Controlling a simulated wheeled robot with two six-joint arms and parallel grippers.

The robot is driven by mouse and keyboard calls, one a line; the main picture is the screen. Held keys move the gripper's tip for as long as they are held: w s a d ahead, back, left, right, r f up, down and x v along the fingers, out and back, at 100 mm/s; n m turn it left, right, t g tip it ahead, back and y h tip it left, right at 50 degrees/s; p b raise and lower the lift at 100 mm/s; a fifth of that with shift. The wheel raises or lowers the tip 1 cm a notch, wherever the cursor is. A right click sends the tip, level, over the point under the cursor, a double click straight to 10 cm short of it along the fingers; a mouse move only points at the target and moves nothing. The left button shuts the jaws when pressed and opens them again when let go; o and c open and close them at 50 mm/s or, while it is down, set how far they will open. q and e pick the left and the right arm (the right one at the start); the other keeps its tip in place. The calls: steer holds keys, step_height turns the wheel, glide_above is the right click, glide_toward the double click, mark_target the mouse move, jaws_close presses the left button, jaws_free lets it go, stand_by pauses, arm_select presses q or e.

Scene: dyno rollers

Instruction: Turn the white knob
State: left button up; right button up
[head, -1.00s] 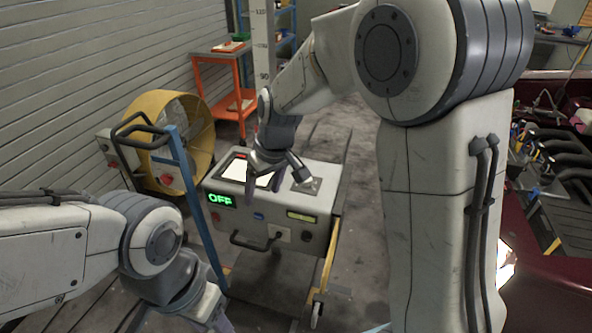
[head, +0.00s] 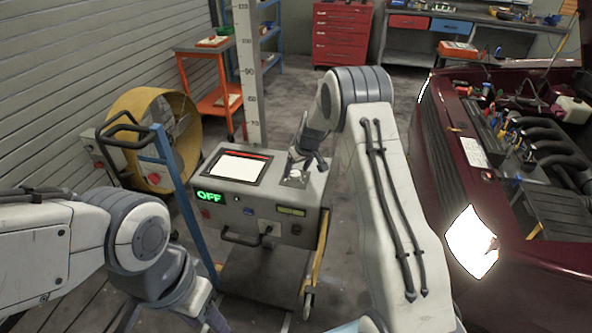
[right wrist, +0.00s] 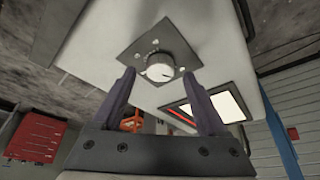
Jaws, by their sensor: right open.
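The white knob (right wrist: 160,68) sits on a square dark plate (right wrist: 158,54) on top of a grey console. In the right wrist view it is round and white with a dark mark. My right gripper (right wrist: 159,76) is open, its two dark fingertips on either side of the knob; I cannot tell whether they touch it. In the head view the right gripper (head: 307,162) is over the plate and partly hides the knob. My left gripper (head: 205,315) is at the bottom edge, mostly cut off, away from the console.
The console (head: 222,187) shows a green "OFF" display (head: 210,196) and a white screen (head: 238,167). A yellow fan (head: 150,130) and a blue post (head: 172,170) stand to its left. A dark red car (head: 455,140) is at the right.

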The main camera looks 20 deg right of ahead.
steer(key=shift+x, duration=0.75)
